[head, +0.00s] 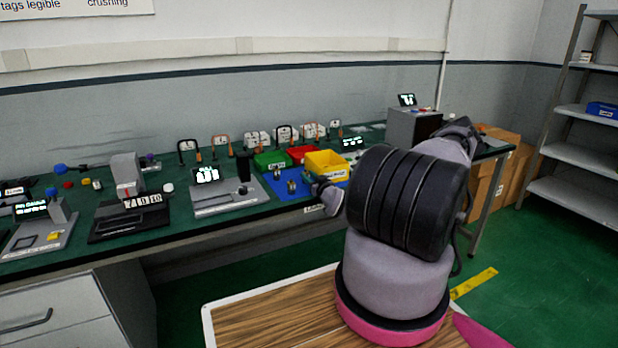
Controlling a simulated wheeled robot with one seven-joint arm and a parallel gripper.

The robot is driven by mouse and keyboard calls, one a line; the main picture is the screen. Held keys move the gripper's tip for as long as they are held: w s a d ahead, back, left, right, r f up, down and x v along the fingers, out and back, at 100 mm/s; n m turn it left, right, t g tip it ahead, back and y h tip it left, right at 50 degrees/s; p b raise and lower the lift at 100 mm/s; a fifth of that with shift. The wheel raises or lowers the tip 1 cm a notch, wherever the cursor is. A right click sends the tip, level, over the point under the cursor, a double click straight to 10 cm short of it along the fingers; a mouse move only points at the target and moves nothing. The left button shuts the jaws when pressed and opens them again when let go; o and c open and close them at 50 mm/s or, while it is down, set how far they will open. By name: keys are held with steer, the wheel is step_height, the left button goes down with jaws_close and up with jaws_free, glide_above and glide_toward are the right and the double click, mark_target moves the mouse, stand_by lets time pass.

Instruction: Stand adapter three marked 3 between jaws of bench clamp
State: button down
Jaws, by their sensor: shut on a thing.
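My gripper (319,188) shows only in part at the end of my arm, over the right side of the blue mat (312,187) on the bench. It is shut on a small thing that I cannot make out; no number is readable. Small metallic pieces, one of them (291,187), stand on the blue mat to the left of my gripper. They look like adapters, but their markings are too small to read. I cannot pick out the bench clamp or its jaws for certain. My arm hides part of the bench's right side.
Green (270,163), red (300,154) and yellow (326,163) bins stand behind the mat. A grey device (228,197) with a screen and a black post stands to the left. A grey box (412,128) stands at the right end. Shelves (580,158) and cartons (483,190) are farther right.

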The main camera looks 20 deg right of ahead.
steer(key=c, duration=0.9)
jaws_free()
steer(key=shift+f, duration=0.1)
